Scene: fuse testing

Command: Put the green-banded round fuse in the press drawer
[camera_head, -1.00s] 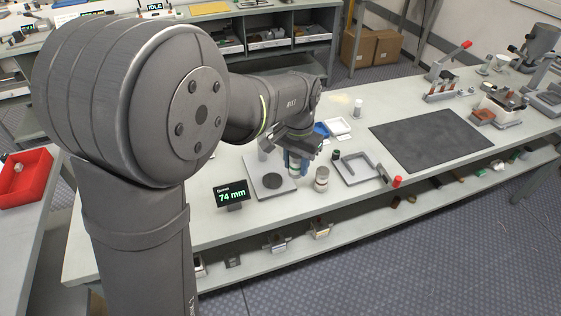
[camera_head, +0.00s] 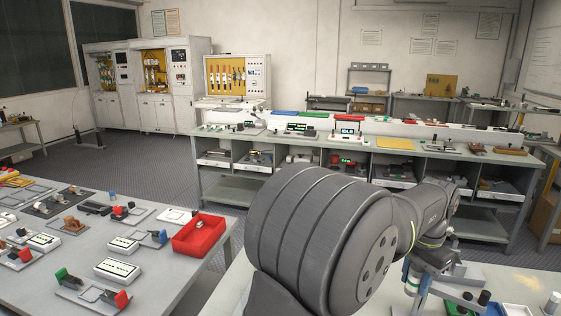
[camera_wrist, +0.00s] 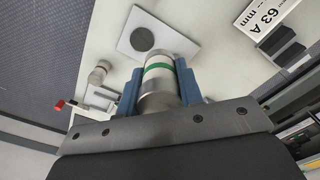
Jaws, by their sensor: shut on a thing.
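The green-banded round fuse (camera_wrist: 158,68) is a metal cylinder with a white body and a green ring, seen in the wrist view. My gripper (camera_wrist: 158,88) has its blue fingers shut on the fuse's two sides. The fuse is above the bench top, with its far end toward a light plate. In the head view my gripper (camera_head: 418,283) is at the lower right, over the near bench, partly cut by my own arm. I cannot make out the press drawer for certain in these views.
The light square plate (camera_wrist: 122,40) has a dark disc. Left of the fuse are a metal cylinder (camera_wrist: 98,74) and a grey frame. A "63 A" label (camera_wrist: 266,20) is at upper right. In the head view, a left bench holds a red tray (camera_head: 213,238) and several fixtures; another bench stands behind.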

